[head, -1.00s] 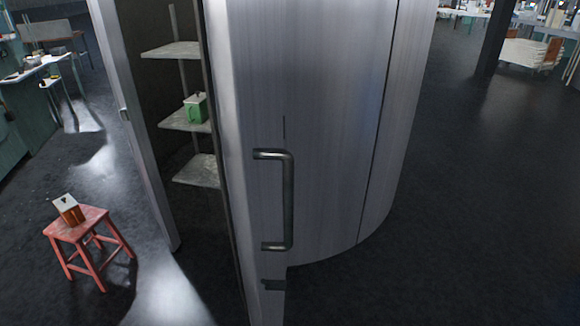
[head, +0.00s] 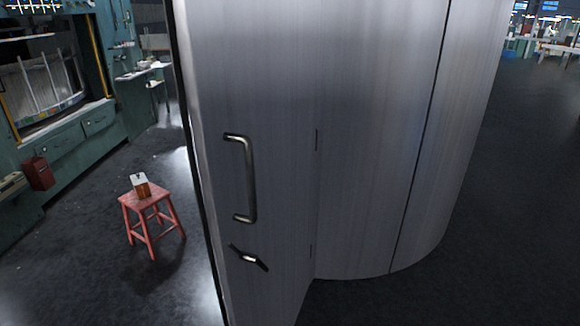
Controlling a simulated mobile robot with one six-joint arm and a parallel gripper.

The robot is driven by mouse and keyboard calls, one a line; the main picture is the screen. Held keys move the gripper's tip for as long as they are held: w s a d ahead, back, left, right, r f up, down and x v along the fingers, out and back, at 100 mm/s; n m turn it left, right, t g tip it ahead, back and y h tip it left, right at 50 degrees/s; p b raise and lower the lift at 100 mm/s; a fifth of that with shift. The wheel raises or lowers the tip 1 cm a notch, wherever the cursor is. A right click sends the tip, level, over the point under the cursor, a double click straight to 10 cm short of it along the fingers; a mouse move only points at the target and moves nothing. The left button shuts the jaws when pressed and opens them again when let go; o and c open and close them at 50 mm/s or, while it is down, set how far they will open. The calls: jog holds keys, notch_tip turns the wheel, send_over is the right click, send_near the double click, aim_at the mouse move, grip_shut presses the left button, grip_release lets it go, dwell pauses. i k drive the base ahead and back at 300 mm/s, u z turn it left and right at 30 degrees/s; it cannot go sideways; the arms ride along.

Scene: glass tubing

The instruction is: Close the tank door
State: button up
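The tank door (head: 275,110) is a tall brushed-metal panel close in front of me in the head view. It stands open, swung out from the curved metal tank (head: 375,150), with its hinge line at the right where it meets the tank wall. A bent metal bar handle (head: 248,178) is on its face, and a small dark latch lever (head: 248,257) sits below, slanted. The door hides the tank's opening and inside. My gripper is not in view.
A red stool (head: 152,212) with a small brown and white box (head: 141,186) on it stands on the floor at left. Teal cabinets (head: 70,145) line the far left. The dark floor to the right of the tank is clear.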

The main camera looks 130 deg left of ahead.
aim_at(250, 68)
jog(key=u, duration=0.6)
jog(key=i, duration=0.1)
jog(key=z, duration=0.75)
jog(key=k, duration=0.15)
jog(key=u, duration=3.3)
jog(key=k, duration=0.25)
jog(key=u, duration=1.05)
